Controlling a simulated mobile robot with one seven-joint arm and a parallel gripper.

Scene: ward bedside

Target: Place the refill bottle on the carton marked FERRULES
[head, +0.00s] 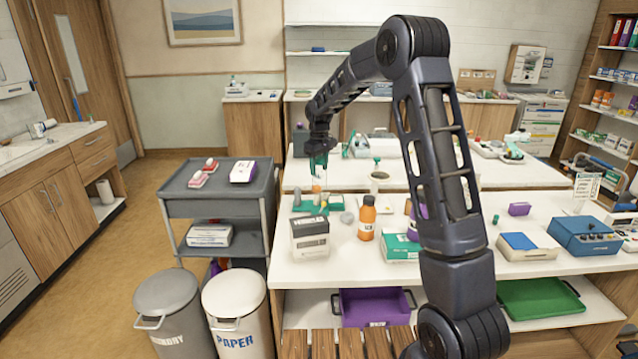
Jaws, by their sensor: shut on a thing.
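My gripper (318,163) is at the far end of my arm, pointing down above the near worktable. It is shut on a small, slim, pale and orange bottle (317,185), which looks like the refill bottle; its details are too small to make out. A white carton with a dark top band (310,246) stands near the table's front left edge, nearer to me than the gripper and a little below it in the picture. Its lettering looks like FERRULES but is hard to read. The carton's top looks bare.
An orange bottle with a dark cap (367,220) stands right of the carton. A green tray (304,204) with small items lies behind it. A teal box (400,247) and a purple item (416,222) stand near my arm. A grey trolley (217,207) is at left.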

